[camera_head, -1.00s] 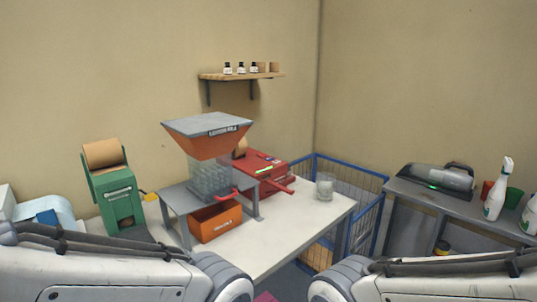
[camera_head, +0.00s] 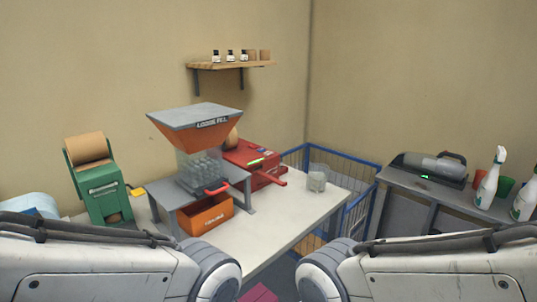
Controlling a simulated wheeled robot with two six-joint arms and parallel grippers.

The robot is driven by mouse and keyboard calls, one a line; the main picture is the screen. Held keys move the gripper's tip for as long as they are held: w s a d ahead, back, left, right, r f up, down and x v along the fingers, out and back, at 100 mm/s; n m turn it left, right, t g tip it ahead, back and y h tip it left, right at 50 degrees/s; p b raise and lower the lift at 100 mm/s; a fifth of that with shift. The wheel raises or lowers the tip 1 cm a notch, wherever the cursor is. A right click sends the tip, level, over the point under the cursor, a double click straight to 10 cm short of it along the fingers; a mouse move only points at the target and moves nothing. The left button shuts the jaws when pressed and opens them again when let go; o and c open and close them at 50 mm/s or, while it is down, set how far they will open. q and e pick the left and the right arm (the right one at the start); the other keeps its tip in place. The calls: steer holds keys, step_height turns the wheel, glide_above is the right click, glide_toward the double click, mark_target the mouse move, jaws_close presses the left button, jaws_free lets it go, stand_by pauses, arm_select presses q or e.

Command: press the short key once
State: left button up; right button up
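I cannot make out a short key in this view. A green dispenser (camera_head: 108,207) with a brown paper roll (camera_head: 86,148) stands at the left of the white table (camera_head: 285,222). Its sloped front carries a pale strip too small to read. A red machine (camera_head: 240,152) with a green-lit strip and a red handle stands at the back of the table, partly hidden by the loose-fill hopper (camera_head: 198,128). Only my two white arm links show at the bottom; both grippers are out of view.
An orange bin (camera_head: 205,217) sits under the hopper's grey stand. A clear glass (camera_head: 317,181) is near the table's right edge.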

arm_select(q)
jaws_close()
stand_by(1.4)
